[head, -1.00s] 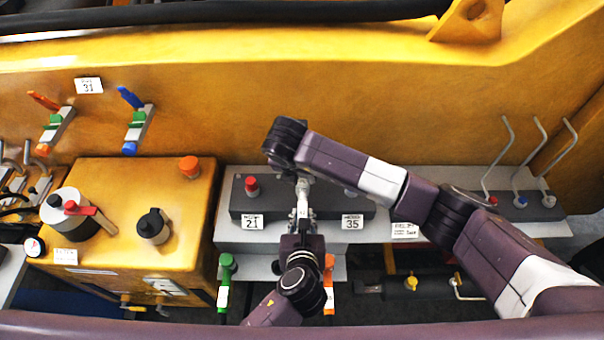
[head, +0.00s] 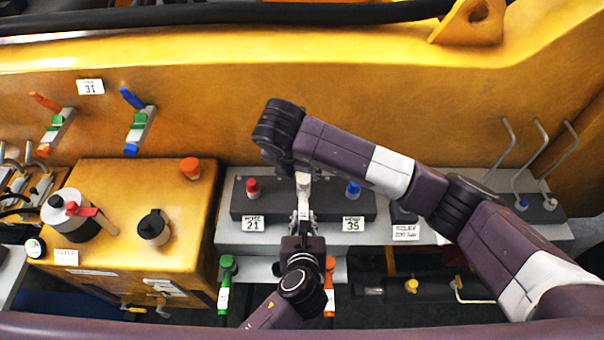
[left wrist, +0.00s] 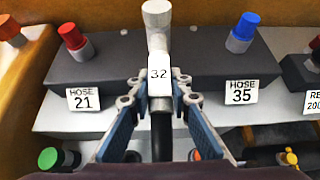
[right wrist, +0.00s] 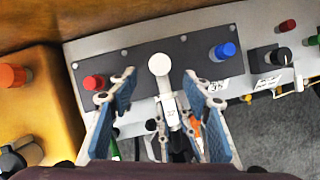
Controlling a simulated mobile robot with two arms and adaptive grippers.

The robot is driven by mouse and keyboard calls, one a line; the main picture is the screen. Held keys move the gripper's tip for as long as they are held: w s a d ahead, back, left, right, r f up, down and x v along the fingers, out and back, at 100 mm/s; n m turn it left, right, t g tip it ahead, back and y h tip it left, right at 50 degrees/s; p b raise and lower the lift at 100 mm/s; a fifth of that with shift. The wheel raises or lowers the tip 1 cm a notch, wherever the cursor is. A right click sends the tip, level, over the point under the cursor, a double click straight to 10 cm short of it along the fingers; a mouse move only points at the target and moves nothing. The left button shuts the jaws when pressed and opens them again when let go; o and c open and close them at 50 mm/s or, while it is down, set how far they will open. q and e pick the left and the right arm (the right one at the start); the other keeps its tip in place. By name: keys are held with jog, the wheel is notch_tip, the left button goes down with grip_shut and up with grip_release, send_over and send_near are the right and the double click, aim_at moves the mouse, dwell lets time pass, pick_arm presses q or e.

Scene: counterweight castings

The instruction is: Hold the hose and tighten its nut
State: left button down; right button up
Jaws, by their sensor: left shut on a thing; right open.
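The hose's upright pale grey fitting (left wrist: 158,45) carries a white tag marked 32 (left wrist: 158,75), with the dark hose (left wrist: 161,137) below it. My left gripper (left wrist: 160,102) is shut on the hose just below the tag; it also shows in the head view (head: 303,215). In the right wrist view, the fitting's round pale end (right wrist: 159,65) faces the camera; I cannot clearly tell the nut apart from it. My right gripper (right wrist: 160,82) is open, its fingers on either side of that end with gaps. In the head view my right wrist hides most of the right gripper.
A dark block (head: 240,205) behind the fitting bears a red cap (head: 252,187) above label 21 and a blue cap (head: 353,190) above label 35. A yellow box (head: 120,220) stands left. Bent grey rods (head: 540,150) stand at right.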

jog(key=v, duration=0.5)
pick_arm(q)
jog(key=c, duration=1.7)
grip_release()
